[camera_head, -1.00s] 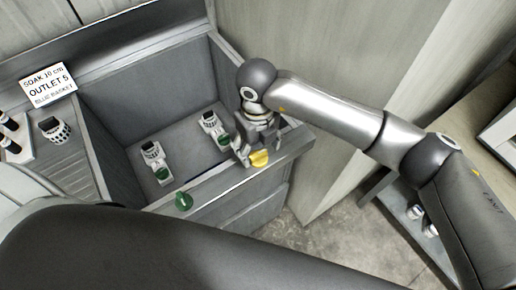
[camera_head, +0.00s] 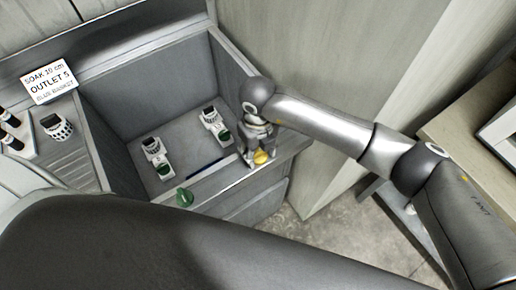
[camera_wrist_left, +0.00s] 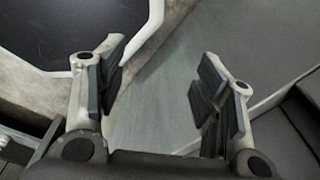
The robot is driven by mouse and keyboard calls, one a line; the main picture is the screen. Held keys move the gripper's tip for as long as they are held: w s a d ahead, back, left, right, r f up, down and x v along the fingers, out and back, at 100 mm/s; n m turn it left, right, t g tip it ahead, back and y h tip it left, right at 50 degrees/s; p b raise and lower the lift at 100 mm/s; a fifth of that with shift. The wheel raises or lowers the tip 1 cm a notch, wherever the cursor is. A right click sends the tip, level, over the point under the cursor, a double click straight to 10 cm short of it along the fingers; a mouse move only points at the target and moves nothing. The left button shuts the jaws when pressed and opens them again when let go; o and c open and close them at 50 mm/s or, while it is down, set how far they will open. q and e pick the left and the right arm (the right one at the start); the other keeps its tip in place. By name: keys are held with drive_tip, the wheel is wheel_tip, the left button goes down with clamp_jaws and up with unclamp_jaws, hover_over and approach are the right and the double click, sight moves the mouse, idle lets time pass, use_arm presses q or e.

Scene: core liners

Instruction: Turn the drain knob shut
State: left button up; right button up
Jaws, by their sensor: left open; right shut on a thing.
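A yellow knob (camera_head: 261,157) sits at the front rim of the grey sink basin (camera_head: 165,100), on its right side. My right gripper (camera_head: 259,151) points down and is shut on the yellow knob, partly hiding it. A green knob (camera_head: 184,197) stands on the same front rim further left, untouched. No label shows which knob is the drain's. My left gripper (camera_wrist_left: 162,78) is open and empty in the left wrist view, above a grey surface.
Two white-and-black fittings with green parts stand in the basin, one left (camera_head: 153,150) and one right (camera_head: 212,118). A white perforated cup (camera_head: 57,126) stands on the ribbed left ledge.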

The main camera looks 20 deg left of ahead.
drive_tip(key=shift+f+m+b, duration=0.1)
drive_tip(key=shift+m+b, duration=0.4)
drive_tip(key=m+b, duration=0.2)
drive_tip(key=m, duration=0.1)
drive_tip(key=shift+f, duration=0.1)
drive_tip(key=m+b, duration=0.3)
drive_tip(key=shift+m, duration=0.4)
drive_tip(key=m+b, duration=0.3)
drive_tip(key=m, duration=0.2)
use_arm(q)
wheel_tip(320, 180, down, 11)
drive_tip(key=b, duration=0.2)
drive_tip(key=shift+w+f, duration=0.2)
drive_tip(key=shift+w, duration=0.25)
use_arm(e)
drive_tip(key=m, duration=0.5)
drive_tip(key=shift+r, duration=0.2)
